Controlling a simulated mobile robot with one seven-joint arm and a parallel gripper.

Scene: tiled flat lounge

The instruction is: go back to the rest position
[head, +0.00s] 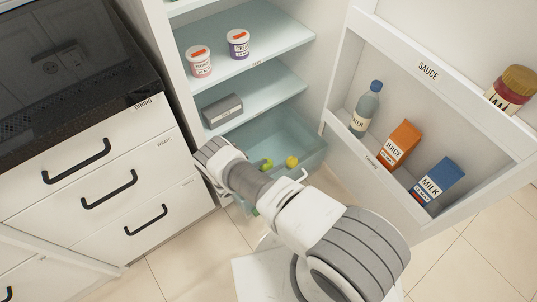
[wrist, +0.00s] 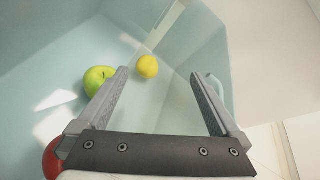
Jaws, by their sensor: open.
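My gripper (wrist: 158,100) is open in the wrist view, with nothing between its fingers. It points down into the bottom drawer (wrist: 60,60) of the fridge. A green apple (wrist: 98,80) lies in the drawer by the left finger, and a yellow lemon (wrist: 148,67) lies beyond the fingertips. Part of a red fruit (wrist: 51,160) shows at the lower left, mostly hidden by the gripper. In the head view my arm reaches to the pulled-out drawer (head: 290,130), where the green apple (head: 266,164) and the lemon (head: 291,162) show. The fingers are hidden there.
Shelves above the drawer hold two tubs (head: 238,43) and a grey box (head: 222,110). A drawer cabinet (head: 100,180) stands left.

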